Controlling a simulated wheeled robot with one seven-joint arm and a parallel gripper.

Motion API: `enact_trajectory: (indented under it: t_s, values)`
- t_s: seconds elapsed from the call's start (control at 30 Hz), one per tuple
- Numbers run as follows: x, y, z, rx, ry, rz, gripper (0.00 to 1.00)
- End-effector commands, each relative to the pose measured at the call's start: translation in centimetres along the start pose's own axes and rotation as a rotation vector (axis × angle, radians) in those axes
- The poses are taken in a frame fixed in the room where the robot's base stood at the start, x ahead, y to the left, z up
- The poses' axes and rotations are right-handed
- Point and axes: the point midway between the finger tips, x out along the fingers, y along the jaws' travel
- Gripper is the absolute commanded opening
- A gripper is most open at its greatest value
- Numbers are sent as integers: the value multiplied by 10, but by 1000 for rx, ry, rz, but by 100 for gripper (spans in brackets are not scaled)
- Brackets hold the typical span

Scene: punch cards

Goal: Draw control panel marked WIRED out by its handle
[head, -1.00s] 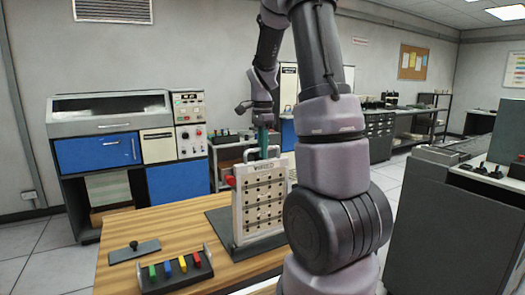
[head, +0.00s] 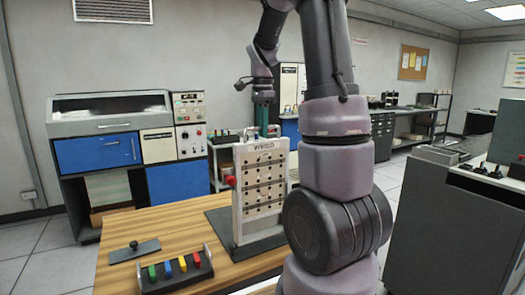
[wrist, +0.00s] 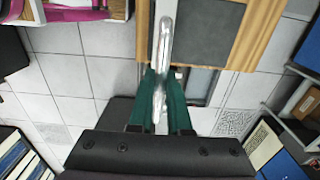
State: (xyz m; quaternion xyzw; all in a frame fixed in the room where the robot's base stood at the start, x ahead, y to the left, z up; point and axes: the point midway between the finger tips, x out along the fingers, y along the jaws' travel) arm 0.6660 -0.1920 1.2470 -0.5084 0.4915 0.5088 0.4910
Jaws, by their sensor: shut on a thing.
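The control panel marked WIRED (head: 265,165) is a pale upright plate with rows of dark holes. It stands in a stand with a dark base (head: 222,225) on the wooden table, its top edge raised above the stand's red knob (head: 231,181). My gripper (head: 263,132) is above the panel, its teal fingers pointing down. In the wrist view, my gripper (wrist: 163,75) is shut on the silver handle (wrist: 165,40), which lies between both fingers. The panel's lower part is hidden within the stand.
A rack of coloured tabs (head: 175,270) and a small dark plate with a knob (head: 134,251) lie on the wooden table (head: 185,222), left of the stand. Blue-doored cabinets (head: 98,152) stand behind. A grey console (head: 455,230) is at the right.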

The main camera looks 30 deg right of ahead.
Motion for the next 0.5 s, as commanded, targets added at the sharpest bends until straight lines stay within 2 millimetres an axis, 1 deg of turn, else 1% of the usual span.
enact_trajectory:
  t_s: [0.03, 0.5]
  values:
    - [-6, -1, 0, 0, 1, -6, 0]
    - [-41, -1, 0, 0, 1, -6, 0]
